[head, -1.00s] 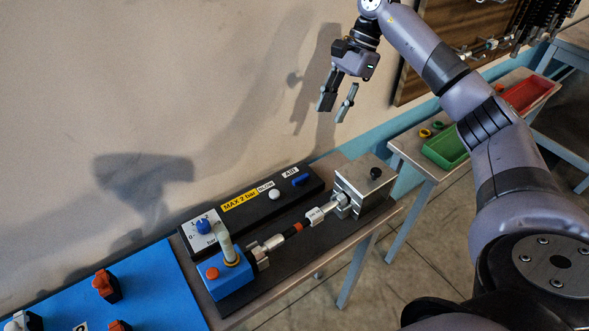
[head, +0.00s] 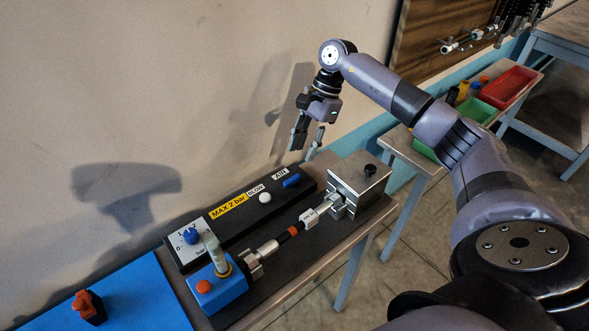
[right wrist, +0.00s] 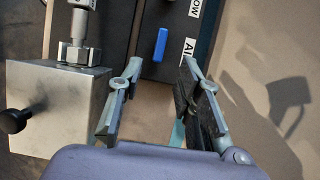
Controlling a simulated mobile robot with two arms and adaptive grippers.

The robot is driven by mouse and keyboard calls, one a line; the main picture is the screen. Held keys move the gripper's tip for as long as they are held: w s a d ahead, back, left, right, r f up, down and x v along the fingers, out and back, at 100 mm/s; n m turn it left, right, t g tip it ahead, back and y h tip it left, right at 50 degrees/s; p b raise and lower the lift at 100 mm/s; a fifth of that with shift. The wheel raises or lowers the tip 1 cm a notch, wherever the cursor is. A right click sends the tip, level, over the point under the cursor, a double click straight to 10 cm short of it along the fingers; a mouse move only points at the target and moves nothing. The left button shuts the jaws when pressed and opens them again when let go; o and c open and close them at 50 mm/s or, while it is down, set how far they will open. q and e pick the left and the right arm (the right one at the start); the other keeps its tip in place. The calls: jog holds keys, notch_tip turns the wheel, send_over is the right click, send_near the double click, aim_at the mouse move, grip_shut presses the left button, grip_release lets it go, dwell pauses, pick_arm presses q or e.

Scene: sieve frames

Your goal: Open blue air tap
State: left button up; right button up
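The blue air tap (head: 292,181) is a small blue lever on the black panel (head: 232,211), beside the label AIR. It also shows in the right wrist view (right wrist: 160,44), lying lengthwise along the panel, ahead of the fingertips. My right gripper (head: 307,150) is open and empty, above and behind the panel's right end, near the wall. In the right wrist view its two fingers (right wrist: 158,72) are apart, with the tap beyond the gap between them and not touched. My left gripper is not in view.
A metal block (head: 357,178) with a black knob stands right of the panel. A white button (head: 265,197) sits beside the tap. Green and red trays (head: 509,86) stand at the right.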

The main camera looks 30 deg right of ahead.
aim_at(293, 178)
jog(key=p+x, duration=0.1)
jog(key=x, duration=0.6)
jog(key=shift+a+f+p, duration=0.1)
jog(key=shift+f+p, duration=0.1)
jog(key=shift+p, duration=0.2)
jog(key=shift+a+f, duration=0.15)
jog(key=shift+f, duration=0.35)
grip_shut()
